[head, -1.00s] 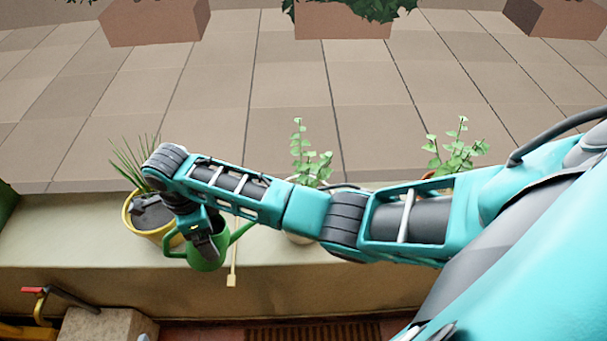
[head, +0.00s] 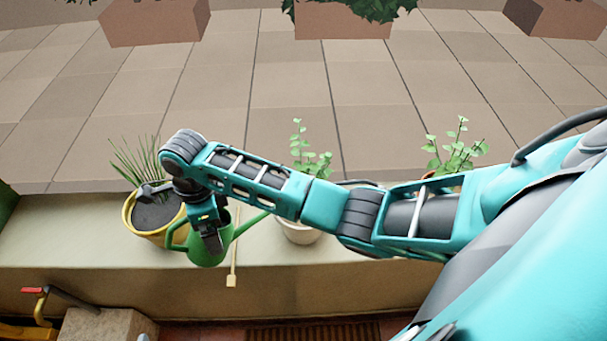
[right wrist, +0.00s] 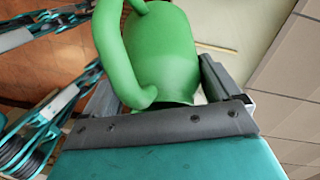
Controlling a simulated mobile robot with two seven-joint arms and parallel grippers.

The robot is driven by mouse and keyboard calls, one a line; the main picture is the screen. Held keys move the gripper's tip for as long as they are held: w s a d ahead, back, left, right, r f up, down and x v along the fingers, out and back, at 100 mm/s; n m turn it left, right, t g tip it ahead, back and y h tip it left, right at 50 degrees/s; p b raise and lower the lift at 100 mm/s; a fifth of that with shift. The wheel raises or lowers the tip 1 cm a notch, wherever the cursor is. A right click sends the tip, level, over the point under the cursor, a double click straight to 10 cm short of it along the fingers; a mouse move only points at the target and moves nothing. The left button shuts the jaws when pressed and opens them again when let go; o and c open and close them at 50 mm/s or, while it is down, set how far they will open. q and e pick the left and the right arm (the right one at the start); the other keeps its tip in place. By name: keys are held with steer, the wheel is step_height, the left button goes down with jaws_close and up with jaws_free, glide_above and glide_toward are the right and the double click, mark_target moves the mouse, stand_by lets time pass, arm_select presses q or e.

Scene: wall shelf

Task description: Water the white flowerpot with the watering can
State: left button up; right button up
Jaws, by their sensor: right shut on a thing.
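The green watering can (head: 207,252) is at the left half of the ledge in the head view, with its spout pointing right toward the white flowerpot. My right gripper (head: 212,243) is shut on the can from above. In the right wrist view the can's green body (right wrist: 165,50) sits between the fingers of the gripper (right wrist: 165,92). I cannot tell whether the can touches the ledge. The white flowerpot (head: 300,234), with a leafy green plant, stands right of the can, its upper part behind my right arm. My left gripper is not in view.
A yellow pot (head: 150,236) with a spiky plant stands left of the can on the pale ledge (head: 390,272). Another leafy plant (head: 457,150) is at the right, its pot mostly hidden by my arm. A thin pale stick (head: 233,262) lies near the can. A red-handled tap (head: 38,292) is at lower left.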

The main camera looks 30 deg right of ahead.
steer(key=shift+d+r, duration=0.2)
steer(key=shift+r, duration=0.2)
steer(key=shift+d+r+y, duration=0.15)
steer(key=shift+y, duration=0.15)
steer(key=shift+d+r, duration=0.15)
stand_by(0.8)
